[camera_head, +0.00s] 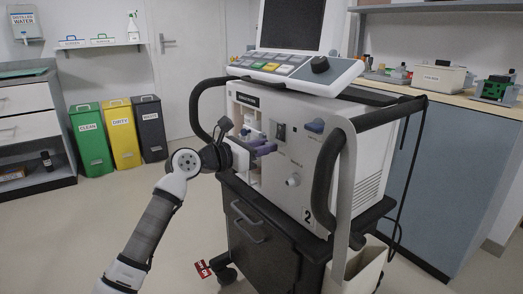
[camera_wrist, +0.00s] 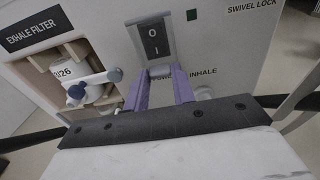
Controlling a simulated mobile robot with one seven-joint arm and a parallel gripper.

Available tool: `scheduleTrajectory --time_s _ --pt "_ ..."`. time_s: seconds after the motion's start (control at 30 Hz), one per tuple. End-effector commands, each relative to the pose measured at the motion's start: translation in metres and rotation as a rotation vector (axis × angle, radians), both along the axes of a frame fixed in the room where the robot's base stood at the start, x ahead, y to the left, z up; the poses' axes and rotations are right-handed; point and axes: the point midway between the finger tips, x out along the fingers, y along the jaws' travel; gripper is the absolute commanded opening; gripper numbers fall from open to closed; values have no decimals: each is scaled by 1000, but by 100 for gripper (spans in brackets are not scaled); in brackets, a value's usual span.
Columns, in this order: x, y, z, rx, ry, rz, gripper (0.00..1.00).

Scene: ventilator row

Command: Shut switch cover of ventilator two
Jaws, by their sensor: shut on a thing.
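Ventilator two (camera_head: 307,215) is a white unit on a dark cart, marked with a 2. Its dark power switch (camera_head: 280,132) is on the front panel. In the wrist view the switch (camera_wrist: 153,42) shows O and I in a grey frame, with its face uncovered. The switch cover (camera_wrist: 160,71) appears as a grey piece at the frame's lower edge, mostly hidden between the fingers. My gripper (camera_head: 265,148) is at the panel just below the switch. Its purple fingers (camera_wrist: 160,82) are shut on the cover, one on each side.
An exhale filter bay (camera_wrist: 75,75) with a white valve lies left of the switch. An inhale port (camera_wrist: 204,92) is close on the right. Black handles (camera_head: 326,175) flank the ventilator. A counter (camera_head: 440,90) stands behind it; bins (camera_head: 122,130) stand far left.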

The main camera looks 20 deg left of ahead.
Motion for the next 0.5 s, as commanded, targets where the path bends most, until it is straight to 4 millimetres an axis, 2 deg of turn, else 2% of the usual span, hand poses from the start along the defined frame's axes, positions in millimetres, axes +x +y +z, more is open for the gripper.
scheduleTrajectory --time_s 0.27,0.3,0.47,0.5 --pt "0 0 2 -2 -3 2 2" --pt "0 0 2 -2 -3 2 26" --pt "0 0 1 -2 -3 1 47" --pt "0 0 1 -1 -2 1 47"
